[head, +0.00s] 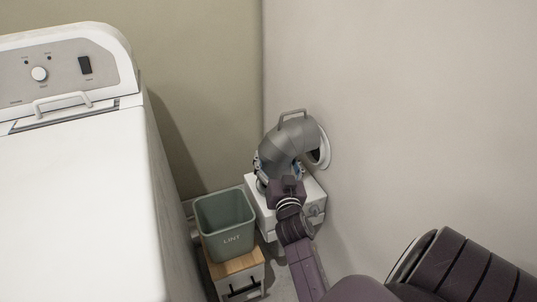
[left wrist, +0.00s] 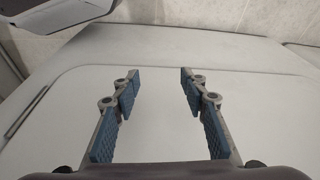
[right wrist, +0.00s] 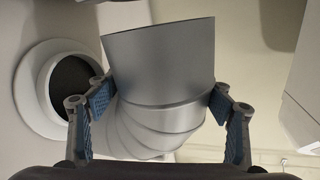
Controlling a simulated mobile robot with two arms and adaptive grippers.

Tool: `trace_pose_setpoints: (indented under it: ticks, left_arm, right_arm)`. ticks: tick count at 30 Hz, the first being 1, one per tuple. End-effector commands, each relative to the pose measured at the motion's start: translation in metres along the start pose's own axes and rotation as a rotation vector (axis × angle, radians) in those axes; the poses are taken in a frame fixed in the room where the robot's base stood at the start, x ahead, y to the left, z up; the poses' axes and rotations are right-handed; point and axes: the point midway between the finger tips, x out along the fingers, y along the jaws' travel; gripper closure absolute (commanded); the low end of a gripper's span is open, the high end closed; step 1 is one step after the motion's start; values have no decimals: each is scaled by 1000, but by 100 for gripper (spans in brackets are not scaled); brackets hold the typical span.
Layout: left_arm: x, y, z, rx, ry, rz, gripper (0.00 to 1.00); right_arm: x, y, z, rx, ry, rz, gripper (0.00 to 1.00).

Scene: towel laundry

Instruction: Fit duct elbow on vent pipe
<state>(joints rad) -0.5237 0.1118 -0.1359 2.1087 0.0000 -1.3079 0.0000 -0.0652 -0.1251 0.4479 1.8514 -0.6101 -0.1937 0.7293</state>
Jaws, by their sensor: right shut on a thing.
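The grey duct elbow (head: 290,138) is a segmented bent tube with a handle on top. My right gripper (head: 280,172) is shut on it. In the right wrist view the elbow (right wrist: 162,75) sits between the two fingers (right wrist: 158,98). The vent pipe (head: 323,148) is a round dark opening with a white flange on the right wall; it also shows in the right wrist view (right wrist: 72,88). The elbow's upper end is close beside it and partly hides it; I cannot tell whether they touch. My left gripper (left wrist: 150,85) is open and empty over a white surface.
A white dryer (head: 75,190) fills the left. A green lint bin (head: 225,222) stands on a wood-topped stand (head: 236,264). A white box (head: 314,190) is under the elbow against the wall. The gap between dryer and wall is narrow.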

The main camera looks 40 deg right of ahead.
Motion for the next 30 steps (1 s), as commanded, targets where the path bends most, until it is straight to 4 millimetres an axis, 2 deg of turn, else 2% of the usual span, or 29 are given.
trace_pose_setpoints:
  ticks: [7,21,30]
  left_arm:
    - [-10,-1,-2,-1,6,-1,60]
    - [-56,-3,-8,-4,30,-5,60]
    - [-74,-3,-6,-5,41,-8,60]
  right_arm:
    - [0,2,4,-1,3,1,63]
    - [0,5,16,-1,3,1,63]
    - [0,8,29,-1,3,1,63]
